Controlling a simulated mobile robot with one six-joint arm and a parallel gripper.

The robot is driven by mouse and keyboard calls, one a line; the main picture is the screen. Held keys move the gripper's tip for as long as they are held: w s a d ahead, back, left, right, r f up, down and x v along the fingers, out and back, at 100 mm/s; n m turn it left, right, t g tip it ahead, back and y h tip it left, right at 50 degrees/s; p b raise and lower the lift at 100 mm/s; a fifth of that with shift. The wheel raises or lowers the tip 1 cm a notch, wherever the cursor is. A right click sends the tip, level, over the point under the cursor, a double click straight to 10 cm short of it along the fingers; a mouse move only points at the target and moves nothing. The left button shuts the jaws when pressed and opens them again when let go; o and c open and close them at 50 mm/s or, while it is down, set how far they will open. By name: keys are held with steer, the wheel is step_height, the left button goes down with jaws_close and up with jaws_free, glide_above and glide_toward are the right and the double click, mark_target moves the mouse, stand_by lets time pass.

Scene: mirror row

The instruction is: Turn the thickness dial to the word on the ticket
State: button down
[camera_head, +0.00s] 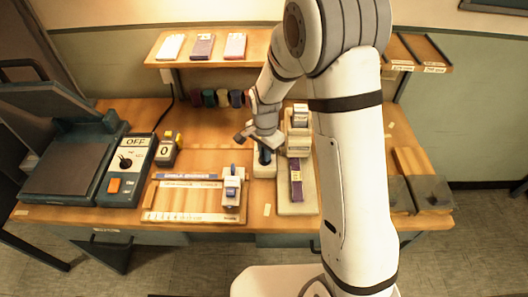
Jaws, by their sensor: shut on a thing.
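A teal control box (124,172) stands at the left of the desk. It has a round dark dial (125,162) with a white pointer, a white panel reading OFF and an orange button. The small marks around the dial are too small to read. I cannot pick out the ticket with its word for certain. My gripper (263,147) is far to the right of the dial, over the middle of the desk. It is shut on a dark blue item (265,156) standing at a small white block. Whether the item is lifted clear of the block I cannot tell.
A lidded press (62,165) stands open at the far left, and a counter (165,152) showing 0 sits right of the box. A wooden board (190,205) with strips and a tray (298,205) lie in front. A shelf (210,62) hangs behind. My arm hides the right-middle area.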

steer(key=n+b, duration=0.2)
steer(key=n, duration=0.2)
steer(key=n+b, duration=0.1)
steer(key=n, duration=0.4)
steer(key=shift+b, duration=0.35)
steer(key=n+b, duration=0.1)
steer(key=n, duration=0.3)
steer(key=shift+w+n+b, duration=0.1)
steer(key=shift+n+b, duration=0.4)
steer(key=shift+n, duration=1.7)
steer(key=shift+r, duration=0.1)
steer(key=c, duration=1.5)
jaws_free()
step_height(320, 180, up, 8)
steer(key=shift+f, duration=0.15)
